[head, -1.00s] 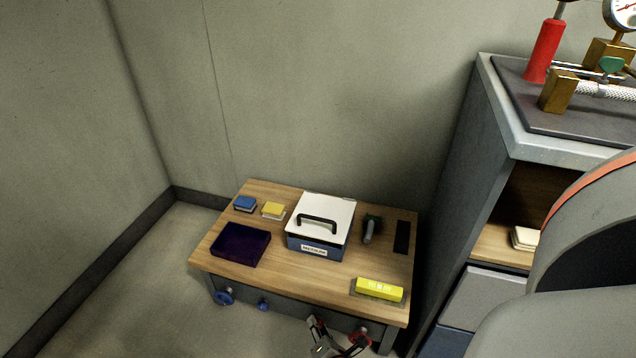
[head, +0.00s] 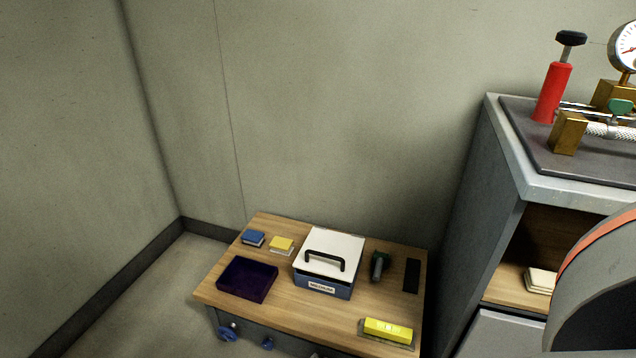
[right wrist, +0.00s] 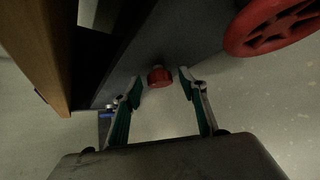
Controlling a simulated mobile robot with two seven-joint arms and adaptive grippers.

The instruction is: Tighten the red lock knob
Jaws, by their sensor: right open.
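In the right wrist view, the small red knob (right wrist: 160,76) sits on the dark front face of the table. My right gripper (right wrist: 159,84) is open, with its two green-padded fingers on either side of the knob in the picture. I see a gap on both sides, and no contact is visible. How far the fingertips are from the knob in depth is hard to tell. The red knob is below the picture edge in the head view. My left gripper is in neither view.
On the table front are a blue handwheel (head: 228,333) and a small blue knob (head: 268,344). The wooden tabletop (head: 333,314) holds a white-lidded case (head: 330,254), a purple tray (head: 247,278) and a yellow block (head: 388,330).

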